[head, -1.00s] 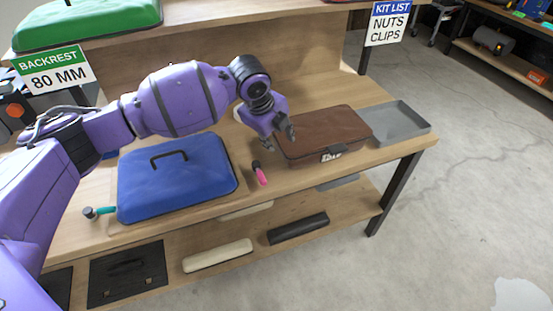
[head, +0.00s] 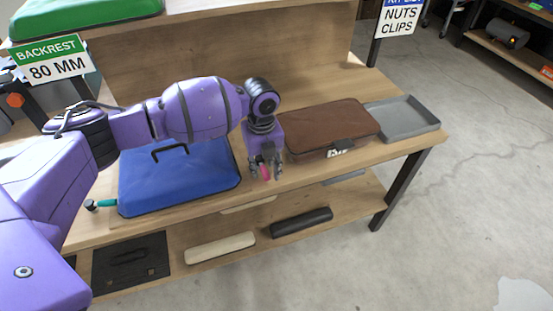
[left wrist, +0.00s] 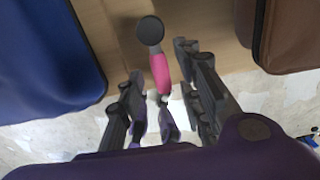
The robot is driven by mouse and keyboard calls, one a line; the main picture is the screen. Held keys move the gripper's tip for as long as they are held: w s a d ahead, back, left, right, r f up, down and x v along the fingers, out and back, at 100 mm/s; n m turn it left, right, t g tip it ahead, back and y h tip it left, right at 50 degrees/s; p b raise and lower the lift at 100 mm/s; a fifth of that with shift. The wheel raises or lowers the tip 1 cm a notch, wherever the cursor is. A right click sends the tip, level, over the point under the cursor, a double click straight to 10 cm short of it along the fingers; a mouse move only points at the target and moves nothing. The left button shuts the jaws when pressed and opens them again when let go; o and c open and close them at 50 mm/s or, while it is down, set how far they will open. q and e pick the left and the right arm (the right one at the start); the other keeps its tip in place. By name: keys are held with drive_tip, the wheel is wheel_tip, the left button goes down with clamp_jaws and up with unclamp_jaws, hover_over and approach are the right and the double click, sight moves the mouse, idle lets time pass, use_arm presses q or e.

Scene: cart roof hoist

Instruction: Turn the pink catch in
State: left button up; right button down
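The pink catch (head: 265,173) is at the front edge of the bench, between the blue lidded box and the brown case. In the left wrist view the catch (left wrist: 160,72) shows a dark round knob at one end and a pink lever pointing out past the bench edge. My left gripper (head: 266,170) points down over it. In the left wrist view its fingers stand on either side of the pink lever, apart, with gaps visible. The knob is hidden behind the gripper in the head view. My right gripper is not in view.
The blue box (head: 180,185) is left of the gripper and the brown case (head: 330,122) close on its right. A grey tray (head: 405,120) is at the right end. A teal catch (head: 104,203) is at the far left. Dark and cream bars lie on the shelf below.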

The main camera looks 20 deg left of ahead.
use_arm(q)
drive_tip(key=shift+f, duration=0.3)
clamp_jaws()
